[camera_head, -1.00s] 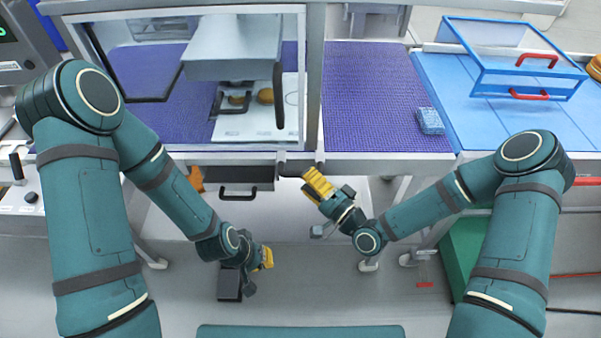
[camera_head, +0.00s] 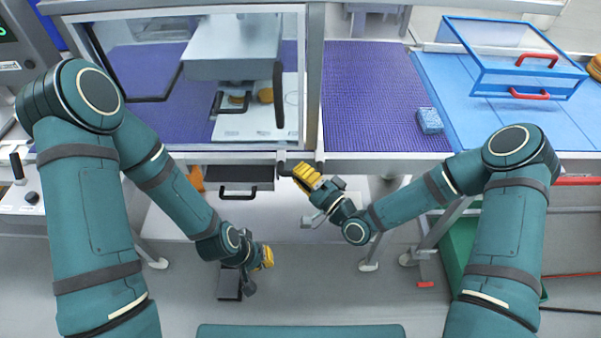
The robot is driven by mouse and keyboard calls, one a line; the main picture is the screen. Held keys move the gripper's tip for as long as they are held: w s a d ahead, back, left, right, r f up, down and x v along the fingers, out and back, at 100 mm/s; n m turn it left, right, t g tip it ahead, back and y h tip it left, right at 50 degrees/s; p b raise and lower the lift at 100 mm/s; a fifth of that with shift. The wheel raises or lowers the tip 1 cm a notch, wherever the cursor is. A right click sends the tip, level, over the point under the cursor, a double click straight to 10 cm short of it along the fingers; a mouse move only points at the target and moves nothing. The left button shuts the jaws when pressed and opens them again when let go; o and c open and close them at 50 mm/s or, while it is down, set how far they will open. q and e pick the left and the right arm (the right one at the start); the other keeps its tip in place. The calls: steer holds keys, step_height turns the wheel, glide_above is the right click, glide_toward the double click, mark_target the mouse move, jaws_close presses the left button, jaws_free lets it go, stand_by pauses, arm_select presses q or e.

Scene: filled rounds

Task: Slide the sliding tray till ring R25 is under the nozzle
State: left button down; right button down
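The white sliding tray (camera_head: 262,128) lies inside the clear-fronted enclosure, under the grey machine head (camera_head: 233,50). Two brown rounds, one at the left (camera_head: 238,99) and one at the right (camera_head: 265,95), sit on it, and a faint ring outline shows at its right. The nozzle is hidden by the head, and the R25 mark cannot be read. My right gripper (camera_head: 306,177) has its yellow fingers up by the enclosure's front edge, just below the dark bar there; contact is unclear. My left gripper (camera_head: 264,257) hangs low, away from the tray, in front of the bench.
A dark drawer with a handle (camera_head: 240,180) is under the enclosure. A purple mat (camera_head: 370,90) carries a blue sponge-like block (camera_head: 429,121). A clear blue-edged box (camera_head: 527,62) with red handles stands at right. The enclosure's front frame lies between my grippers and the tray.

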steer(key=a+b, duration=0.2)
steer(key=a, duration=0.7)
steer(key=shift+w+d+r, duration=0.1)
steer(key=c, duration=0.9)
jaws_free()
